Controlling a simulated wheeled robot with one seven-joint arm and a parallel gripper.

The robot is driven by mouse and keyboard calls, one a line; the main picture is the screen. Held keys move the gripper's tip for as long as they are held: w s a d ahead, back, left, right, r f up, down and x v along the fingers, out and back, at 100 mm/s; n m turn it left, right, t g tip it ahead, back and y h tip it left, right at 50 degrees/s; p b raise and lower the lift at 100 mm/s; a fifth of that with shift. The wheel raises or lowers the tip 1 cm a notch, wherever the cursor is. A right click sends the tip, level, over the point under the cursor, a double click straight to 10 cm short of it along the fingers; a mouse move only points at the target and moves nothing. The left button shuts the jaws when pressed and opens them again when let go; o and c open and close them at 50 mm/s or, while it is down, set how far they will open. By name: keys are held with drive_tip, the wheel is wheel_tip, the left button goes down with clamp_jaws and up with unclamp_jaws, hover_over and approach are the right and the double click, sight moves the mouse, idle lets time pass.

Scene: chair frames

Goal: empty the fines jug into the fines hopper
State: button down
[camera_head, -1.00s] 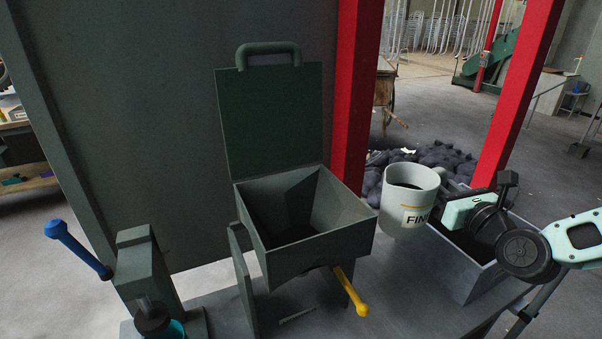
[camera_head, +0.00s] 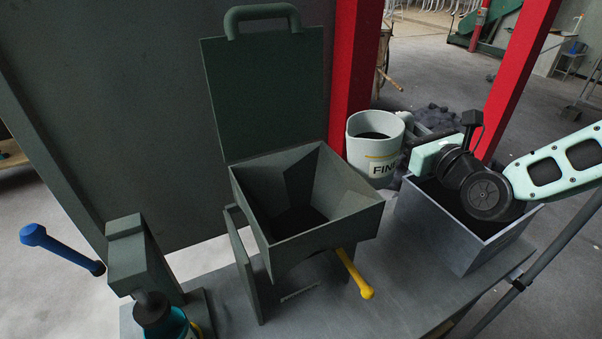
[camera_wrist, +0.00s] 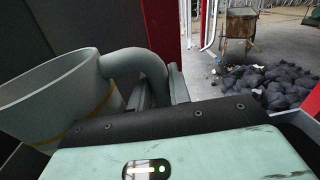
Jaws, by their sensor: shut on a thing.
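The fines jug (camera_head: 372,170) is a pale grey cup with a yellow line and a label that reads "FIN". Dark material shows inside it. It is upright, just right of and behind the fines hopper (camera_head: 312,245), apart from the bin's rim in the picture. The hopper is a dark green open box with sloping inner walls and its lid (camera_head: 265,95) raised. My gripper (camera_head: 413,138) is shut on the jug's handle, on the jug's right side. In the wrist view the jug (camera_wrist: 50,100) and its curved handle (camera_wrist: 140,65) show at the left; the fingertips are partly hidden.
A grey open bin (camera_head: 455,240) with dark contents stands on the bench under my arm. A yellow lever (camera_head: 355,275) juts from below the hopper. A blue-handled press (camera_head: 140,260) stands at left. Red posts (camera_head: 355,80) rise behind. Dark lumps (camera_wrist: 265,82) lie on the floor.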

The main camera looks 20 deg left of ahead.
sight(410, 113)
drive_tip(key=shift+n, duration=0.6)
drive_tip(key=r, duration=0.1)
drive_tip(key=r+p, duration=0.1)
drive_tip(key=r, duration=0.1)
drive_tip(key=r+p, duration=0.1)
drive_tip(key=r, duration=0.1)
drive_tip(key=shift+s+a, duration=0.2)
drive_tip(key=shift+s, duration=0.1)
drive_tip(key=shift+s+a+r+n+y, duration=0.25)
drive_tip(key=shift+s+a+r+n, duration=0.3)
drive_tip(key=shift+r+n, duration=0.45)
drive_tip(key=shift+s+a+r+n+y, duration=0.2)
drive_tip(key=shift+s+a+r+n, duration=0.2)
drive_tip(key=shift+s+r+n, duration=0.6)
drive_tip(key=shift+s+a+r+n+y, duration=0.25)
drive_tip(key=shift+s+a+r+n, duration=0.25)
drive_tip(key=shift+r, duration=0.8)
drive_tip(key=shift+r, duration=0.1)
